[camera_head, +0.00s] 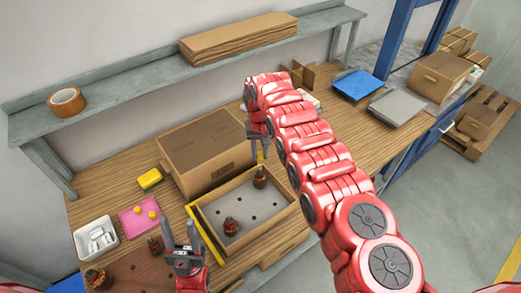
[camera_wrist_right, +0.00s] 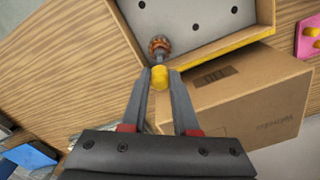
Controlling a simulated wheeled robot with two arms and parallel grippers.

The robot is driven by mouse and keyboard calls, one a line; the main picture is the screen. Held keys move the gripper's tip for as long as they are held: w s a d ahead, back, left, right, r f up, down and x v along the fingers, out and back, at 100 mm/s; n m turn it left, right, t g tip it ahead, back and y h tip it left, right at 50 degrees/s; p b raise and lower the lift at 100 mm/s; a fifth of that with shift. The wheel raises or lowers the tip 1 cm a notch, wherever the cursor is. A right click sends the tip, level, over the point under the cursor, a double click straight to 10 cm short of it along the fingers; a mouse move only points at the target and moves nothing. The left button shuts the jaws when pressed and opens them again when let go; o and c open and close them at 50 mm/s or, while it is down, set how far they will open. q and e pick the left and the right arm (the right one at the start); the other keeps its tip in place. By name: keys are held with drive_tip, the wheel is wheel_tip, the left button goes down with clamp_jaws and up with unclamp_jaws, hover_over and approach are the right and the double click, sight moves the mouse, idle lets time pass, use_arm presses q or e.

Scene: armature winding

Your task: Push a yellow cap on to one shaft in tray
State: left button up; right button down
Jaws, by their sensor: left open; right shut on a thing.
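My right gripper (camera_wrist_right: 160,74) is shut on a yellow cap (camera_wrist_right: 160,72); the head view shows this gripper (camera_head: 261,150) above the tray's far side. The cap lines up with the shaft of an armature (camera_wrist_right: 158,47), close to its end; I cannot tell whether they touch. That armature (camera_head: 260,177) stands in the tray (camera_head: 268,226), whose grey floor has holes. A second armature (camera_head: 231,227) stands nearer in the tray. My left gripper (camera_head: 183,258) is open and empty over the brown board.
A closed cardboard box (camera_head: 208,155) stands behind the tray. A yellow-topped sponge (camera_head: 150,179) and a white bin (camera_head: 95,238) are at the left. More armatures (camera_head: 155,245) stand by the brown board (camera_head: 135,268). My right arm crosses the table's middle.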

sight(260, 169)
drive_tip(key=shift+f+b, duration=1.4)
drive_tip(key=shift+f, duration=0.55)
drive_tip(key=shift+s+p, duration=0.1)
drive_tip(key=shift+p, duration=0.6)
drive_tip(key=shift+f, duration=0.1)
drive_tip(key=shift+f+b, duration=1.35)
drive_tip(key=shift+b, duration=0.05)
drive_tip(key=c, duration=0.6)
unclamp_jaws()
